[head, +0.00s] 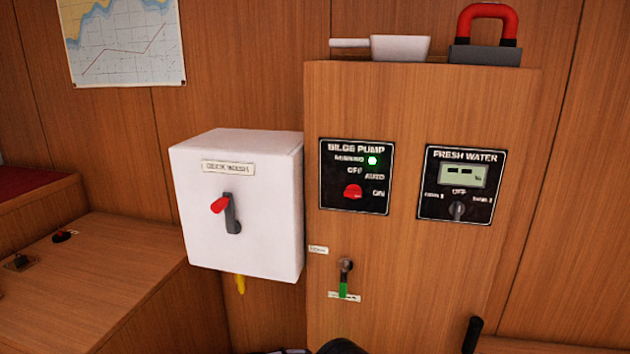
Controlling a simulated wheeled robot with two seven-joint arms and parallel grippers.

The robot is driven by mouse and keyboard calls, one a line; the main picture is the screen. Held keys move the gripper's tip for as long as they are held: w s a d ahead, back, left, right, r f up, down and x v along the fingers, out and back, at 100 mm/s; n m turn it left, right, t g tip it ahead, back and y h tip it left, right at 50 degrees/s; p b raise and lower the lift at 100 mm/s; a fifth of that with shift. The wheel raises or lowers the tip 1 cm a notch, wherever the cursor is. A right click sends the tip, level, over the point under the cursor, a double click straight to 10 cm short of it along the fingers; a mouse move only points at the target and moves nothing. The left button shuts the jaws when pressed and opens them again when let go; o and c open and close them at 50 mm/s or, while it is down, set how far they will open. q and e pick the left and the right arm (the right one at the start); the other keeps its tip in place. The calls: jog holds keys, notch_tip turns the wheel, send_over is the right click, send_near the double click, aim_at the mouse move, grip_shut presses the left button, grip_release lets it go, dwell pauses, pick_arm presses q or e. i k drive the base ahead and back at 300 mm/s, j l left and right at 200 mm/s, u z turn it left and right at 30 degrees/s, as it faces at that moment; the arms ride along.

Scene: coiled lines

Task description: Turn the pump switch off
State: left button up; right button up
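The bilge pump panel (335,201) is a black plate on the front of the wooden cabinet. Its red rotary knob (353,191) sits at the lower middle, with OFF, AUTO and ON marked above and to the right. Which mark the knob points at is too small to tell. A green lamp (372,160) beside the running label is lit. Neither of my grippers can be made out in the head view.
A white deck wash box (250,240) with a red-tipped lever (220,205) sticks out left of the panel. A fresh water panel (487,209) is to the right. A green-handled valve (344,285) sits below. A red-handled padlock-like object (486,54) and white scoop (400,47) rest on top.

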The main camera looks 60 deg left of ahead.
aim_at(352, 191)
jog(key=u, duration=1.95)
